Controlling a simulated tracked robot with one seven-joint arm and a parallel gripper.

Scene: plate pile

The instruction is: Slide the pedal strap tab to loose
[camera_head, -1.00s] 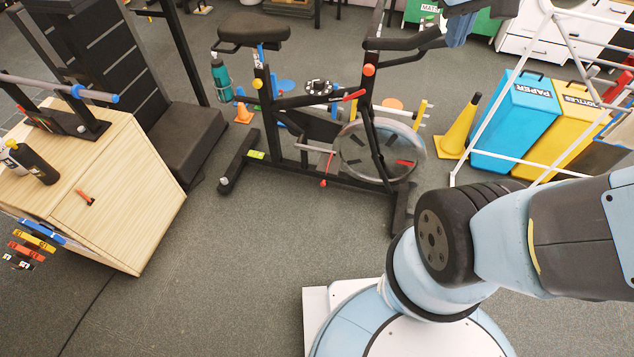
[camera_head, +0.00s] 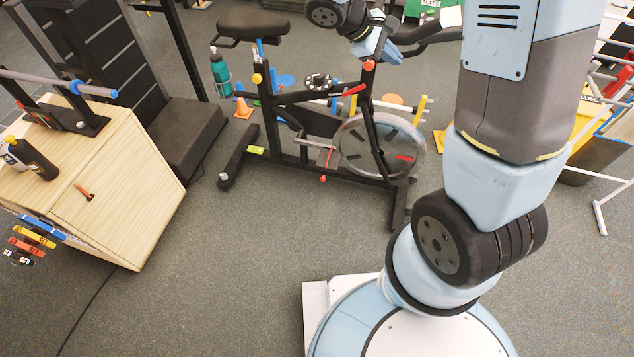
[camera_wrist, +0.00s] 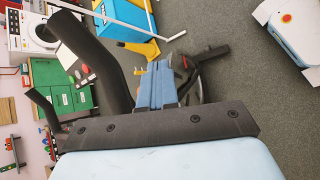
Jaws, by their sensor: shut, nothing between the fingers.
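The exercise bike (camera_head: 378,130) stands in the middle of the head view, black, with a grey-rimmed flywheel (camera_head: 352,150). A thin crank-like bar (camera_head: 315,145) and a small red part (camera_head: 323,179) show low on its frame. The pedal strap tab is too small to make out, and I cannot tell its setting. My gripper (camera_head: 383,52) is high by the handlebar, beside the red-orange knob, and well above the low parts. It is shut and empty. In the wrist view its blue fingers (camera_wrist: 157,85) lie together, with bike parts beyond them.
A wooden cabinet (camera_head: 130,195) with bottles on top stands at the left. The black handlebar (camera_head: 425,36) is close to my gripper. A white tube frame (camera_head: 600,215) and bins stand at the right.

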